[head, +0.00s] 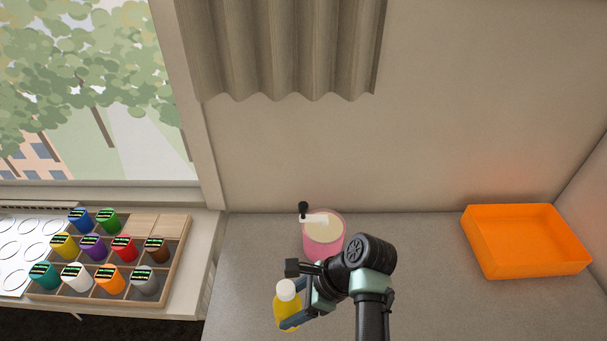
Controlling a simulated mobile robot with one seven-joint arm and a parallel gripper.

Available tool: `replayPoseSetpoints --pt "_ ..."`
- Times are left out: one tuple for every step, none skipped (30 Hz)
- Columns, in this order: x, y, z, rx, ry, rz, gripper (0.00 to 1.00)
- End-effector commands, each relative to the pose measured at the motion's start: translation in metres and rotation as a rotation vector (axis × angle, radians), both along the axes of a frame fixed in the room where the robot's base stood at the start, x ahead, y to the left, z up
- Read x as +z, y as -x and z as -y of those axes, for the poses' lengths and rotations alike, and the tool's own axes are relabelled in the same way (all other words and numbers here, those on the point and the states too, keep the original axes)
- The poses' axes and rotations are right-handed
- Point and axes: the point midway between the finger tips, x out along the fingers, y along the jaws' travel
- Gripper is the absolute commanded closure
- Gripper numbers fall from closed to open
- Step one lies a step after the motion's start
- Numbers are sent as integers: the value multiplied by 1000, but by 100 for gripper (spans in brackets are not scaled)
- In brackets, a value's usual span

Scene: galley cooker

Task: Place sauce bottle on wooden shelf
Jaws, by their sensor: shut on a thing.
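A yellow sauce bottle (287,312) with a white cap is held in my gripper (294,318) at the bottom centre of the head view. The gripper is shut on the bottle's body, and the bottle looks roughly upright with its cap up. Its base is partly hidden by a finger, so I cannot tell whether it touches the grey surface. A wooden compartment tray or shelf (181,226) sits at the left by the window; I cannot tell whether this is the wooden shelf of the task.
The wooden tray holds several coloured jars, with some wood-covered compartments at its back right. A pink pot (323,243) with a dark-tipped handle stands just behind my arm. An orange bin (527,243) stands at the right. The grey surface (420,245) between is clear.

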Motion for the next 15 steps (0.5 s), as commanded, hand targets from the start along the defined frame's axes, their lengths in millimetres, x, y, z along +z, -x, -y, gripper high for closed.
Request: replayPoseSetpoints --pt "-3 1 -8 126 6 -2 100" --pt "-5 4 -14 210 6 -2 100" --pt "-8 8 -20 321 7 -3 100" --pt "-10 11 -24 406 7 -5 100" --pt "-12 15 -27 488 8 -6 100" --pt "-16 21 -29 593 7 -8 100" --pt "-18 25 -31 669 6 -8 100" --pt "-21 29 -31 745 7 -8 100" --pt "-25 35 -31 844 6 -9 100" --pt "-28 39 -29 918 6 -9 100" --pt "-31 44 -28 992 6 -9 100" --pt "-34 50 -24 1087 5 -10 100" --pt "-37 55 -21 1156 5 -8 100" --pt "-40 59 -17 1222 5 -8 100" --pt "-43 65 -12 1298 4 -7 100"
